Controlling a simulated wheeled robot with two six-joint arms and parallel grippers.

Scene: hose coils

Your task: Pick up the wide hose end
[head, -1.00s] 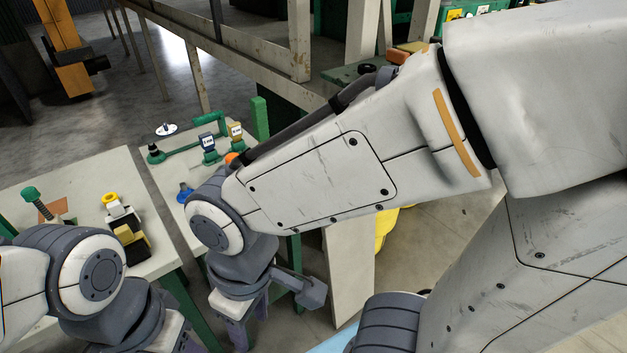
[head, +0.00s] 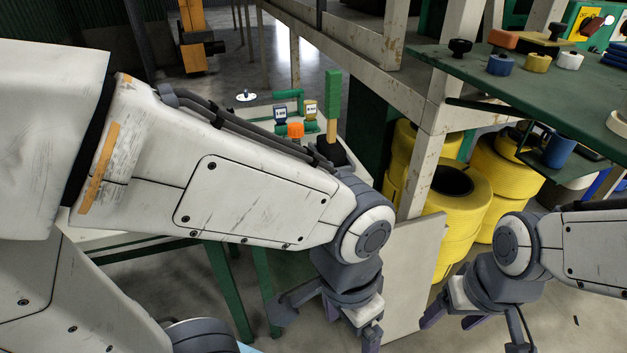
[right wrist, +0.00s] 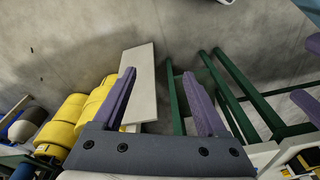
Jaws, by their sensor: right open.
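Stacked yellow hose coils (head: 440,205) stand on the floor under the green-topped bench, right of centre in the head view. They also show at the left of the right wrist view (right wrist: 68,118). I cannot make out a wide hose end. My right gripper (head: 452,318) is in front of the coils, low in the head view, with nothing between its fingers. Its purple fingers (right wrist: 163,100) stand apart in the right wrist view. My left gripper (head: 350,324) hangs low near the middle, its purple fingers apparently apart, and I see nothing held.
A pale board (head: 415,275) leans behind my grippers; it also shows in the right wrist view (right wrist: 140,82). A green-topped bench (head: 505,97) with small coloured items stands at the right. A pale table on green legs (head: 228,290) is partly hidden behind my left arm.

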